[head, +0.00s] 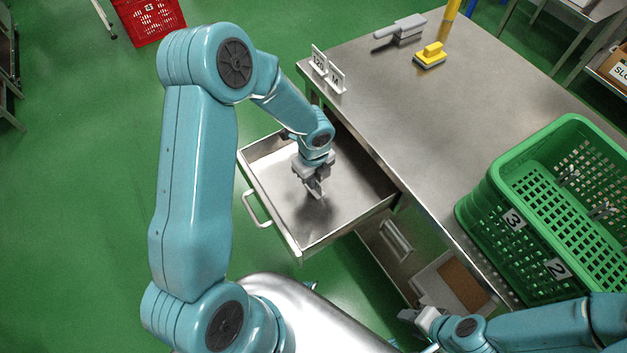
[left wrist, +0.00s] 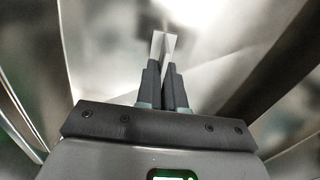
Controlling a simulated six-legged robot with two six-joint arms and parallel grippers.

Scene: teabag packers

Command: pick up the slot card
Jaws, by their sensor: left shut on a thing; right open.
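My left gripper (head: 315,188) reaches down into the open metal drawer (head: 350,205). It is shut on a thin white card, the slot card (left wrist: 164,44), which stands up between the fingertips in the left wrist view (left wrist: 167,72). In the head view the card is too small to make out clearly. The side of the card with any print cannot be seen. My right gripper (head: 420,317) is open at the lower right, beside the table's lower compartment.
The steel table (head: 420,110) carries two standing label cards (head: 328,70), a grey tool (head: 402,30), a yellow-handled brush (head: 430,55) and a green basket (head: 545,205) with tags 3 and 2. An open-topped tray (head: 430,285) sits below. The drawer walls surround my left gripper.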

